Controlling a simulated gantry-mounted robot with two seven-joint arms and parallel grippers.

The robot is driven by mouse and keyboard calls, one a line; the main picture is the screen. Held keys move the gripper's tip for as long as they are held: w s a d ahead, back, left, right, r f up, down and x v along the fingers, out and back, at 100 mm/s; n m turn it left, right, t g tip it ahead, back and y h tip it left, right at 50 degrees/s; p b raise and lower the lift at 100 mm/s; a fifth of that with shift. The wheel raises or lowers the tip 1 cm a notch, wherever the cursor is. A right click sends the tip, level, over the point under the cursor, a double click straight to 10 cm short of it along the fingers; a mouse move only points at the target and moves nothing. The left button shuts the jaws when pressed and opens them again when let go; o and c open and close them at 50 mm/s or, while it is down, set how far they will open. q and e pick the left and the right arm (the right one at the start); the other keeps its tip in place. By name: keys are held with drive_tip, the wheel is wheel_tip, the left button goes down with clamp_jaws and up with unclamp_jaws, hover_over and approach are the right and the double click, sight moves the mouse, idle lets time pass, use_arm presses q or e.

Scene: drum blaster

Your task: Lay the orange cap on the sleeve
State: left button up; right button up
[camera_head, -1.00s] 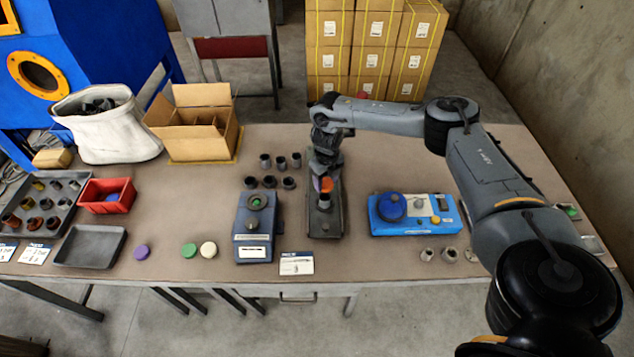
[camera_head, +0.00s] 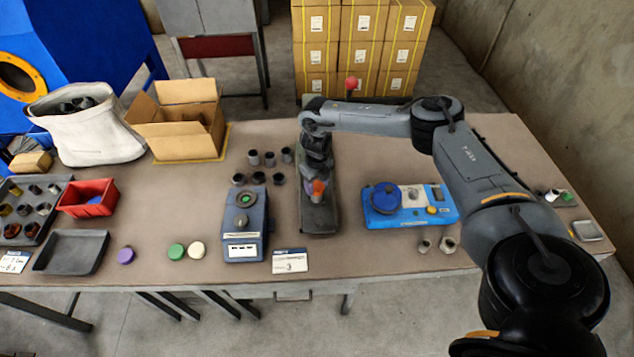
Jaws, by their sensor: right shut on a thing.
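My right gripper (camera_head: 316,178) points down over the dark fixture (camera_head: 321,222) in the middle of the table. It is shut on the orange cap (camera_head: 318,187), a small bright piece at its fingertips. A short dark sleeve (camera_head: 317,199) appears directly below the cap, upright on the fixture. The cap and sleeve are small here, and I cannot tell whether they touch. My left gripper is not in view.
A blue-grey device (camera_head: 245,225) with a green top stands left of the fixture, and a blue panel with a round knob (camera_head: 386,198) stands right. Several dark sleeves (camera_head: 254,158) stand behind left. Purple, green and cream discs (camera_head: 196,250) lie near the front edge.

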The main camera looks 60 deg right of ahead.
drive_tip(key=shift+p, duration=0.6)
idle(1.2)
drive_tip(key=shift+f, duration=0.35)
idle(0.8)
drive_tip(key=o, duration=1.1)
drive_tip(key=shift+o, duration=0.5)
drive_tip(key=shift+o, duration=1)
drive_tip(key=shift+r, duration=0.15)
